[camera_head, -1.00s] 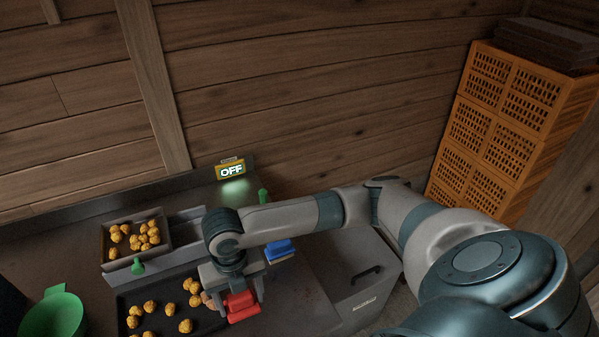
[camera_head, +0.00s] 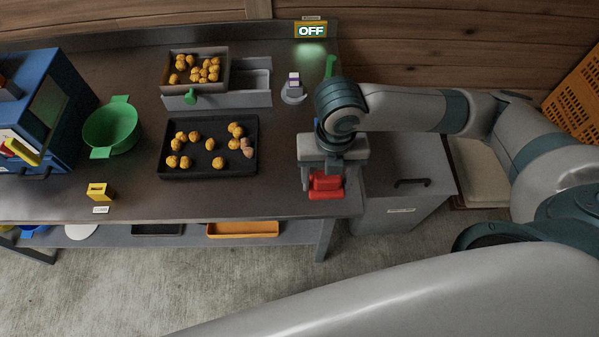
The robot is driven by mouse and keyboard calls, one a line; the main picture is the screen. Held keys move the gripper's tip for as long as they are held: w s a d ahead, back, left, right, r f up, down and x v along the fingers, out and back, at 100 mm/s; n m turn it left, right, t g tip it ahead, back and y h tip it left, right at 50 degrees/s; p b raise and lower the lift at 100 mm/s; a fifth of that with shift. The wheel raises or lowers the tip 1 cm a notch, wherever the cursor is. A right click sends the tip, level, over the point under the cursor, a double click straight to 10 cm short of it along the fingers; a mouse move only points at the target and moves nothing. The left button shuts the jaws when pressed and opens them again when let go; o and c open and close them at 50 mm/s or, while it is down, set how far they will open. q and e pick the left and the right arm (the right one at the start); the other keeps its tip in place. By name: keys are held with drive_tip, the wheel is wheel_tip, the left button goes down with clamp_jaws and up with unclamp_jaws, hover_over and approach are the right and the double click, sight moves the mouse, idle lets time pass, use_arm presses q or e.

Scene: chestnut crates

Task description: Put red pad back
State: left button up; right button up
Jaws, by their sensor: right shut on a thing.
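The red pad (camera_head: 326,187) is in the jaws of my right gripper (camera_head: 324,174), near the right end of the steel worktable (camera_head: 282,190). The gripper points down and is shut on the pad's upper part. I cannot tell whether the pad touches the table. A sliver of something blue shows behind the gripper, mostly hidden by my right arm. My left gripper is not in view.
A black tray (camera_head: 208,174) of chestnuts lies left of the gripper. Behind it are a chestnut-filled bin (camera_head: 196,83) and a lit OFF sign (camera_head: 310,30). A green bowl (camera_head: 112,130), a yellow block (camera_head: 98,192) and a grey chest (camera_head: 405,190) flank them.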

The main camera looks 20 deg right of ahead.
drive_tip(key=w+a+f+p, duration=0.1)
drive_tip(key=w+f, duration=0.1)
drive_tip(key=w, duration=0.1)
drive_tip(key=w+a+f+p, duration=0.1)
drive_tip(key=w+f, duration=0.1)
drive_tip(key=w, duration=0.2)
drive_tip(key=w+a+f+p, duration=0.1)
drive_tip(key=w+f, duration=0.1)
drive_tip(key=w, duration=0.1)
drive_tip(key=shift+w+f, duration=0.2)
drive_tip(key=shift+w, duration=0.1)
drive_tip(key=shift+w+f, duration=0.3)
drive_tip(key=shift+w, duration=0.05)
wheel_tip(320, 180, down, 3)
drive_tip(key=shift+s+f+p, duration=0.1)
drive_tip(key=shift+f+p, duration=0.1)
drive_tip(key=shift+p, duration=0.9)
drive_tip(key=shift+f, duration=0.3)
drive_tip(key=shift+f, duration=0.2)
drive_tip(key=o, duration=1.1)
